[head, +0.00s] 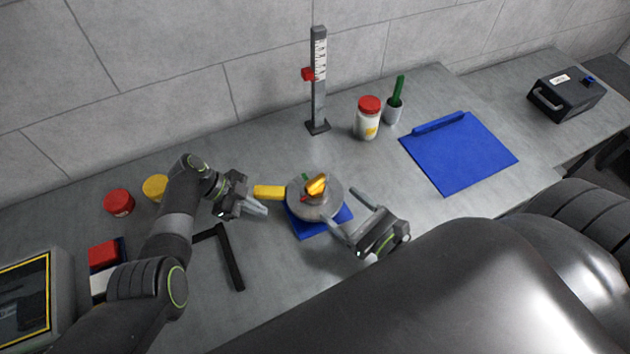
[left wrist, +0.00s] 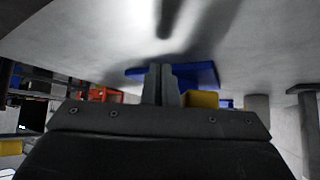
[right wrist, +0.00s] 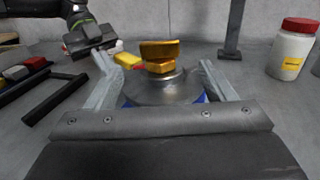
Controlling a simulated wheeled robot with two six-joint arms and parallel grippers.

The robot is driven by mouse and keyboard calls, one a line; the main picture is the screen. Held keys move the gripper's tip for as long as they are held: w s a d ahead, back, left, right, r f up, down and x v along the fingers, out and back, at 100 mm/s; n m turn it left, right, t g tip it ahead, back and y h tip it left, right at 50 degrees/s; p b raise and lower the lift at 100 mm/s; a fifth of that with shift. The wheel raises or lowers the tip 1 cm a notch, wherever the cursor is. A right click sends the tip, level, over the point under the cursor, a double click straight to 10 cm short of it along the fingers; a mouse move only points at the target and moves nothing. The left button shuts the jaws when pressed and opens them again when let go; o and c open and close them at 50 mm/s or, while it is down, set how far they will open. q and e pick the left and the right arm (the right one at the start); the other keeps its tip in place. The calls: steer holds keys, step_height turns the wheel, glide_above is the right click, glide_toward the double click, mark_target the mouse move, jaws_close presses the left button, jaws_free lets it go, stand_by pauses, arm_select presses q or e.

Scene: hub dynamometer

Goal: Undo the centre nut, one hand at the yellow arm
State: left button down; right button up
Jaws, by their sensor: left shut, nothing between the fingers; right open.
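The hub is a round grey disc (head: 326,206) on a blue base (head: 304,228). A gold centre nut (head: 317,184) stands on top, also seen in the right wrist view (right wrist: 159,52). The yellow arm (head: 269,192) sticks out from the hub's left side. My left gripper (head: 265,210) is shut and empty, just in front of the yellow arm and apart from it; a yellow block shows beside its fingers in the left wrist view. My right gripper (head: 340,206) is open at the hub's front right. In the right wrist view its fingers lie either side of the hub, below the nut.
Behind the hub stand a scale post (head: 318,85), a red-lidded jar (head: 368,120) and a cup with a green handle (head: 394,106). A blue mat (head: 460,153) is clear at right. A black bar (head: 229,258) lies near my left arm; red (head: 119,201) and yellow (head: 156,187) round containers stand beyond.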

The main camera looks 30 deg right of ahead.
mark_target(317, 185)
steer(key=x, duration=0.9)
steer(key=shift+w+a, duration=0.15)
steer(key=shift+w, duration=0.2)
steer(key=c, duration=1)
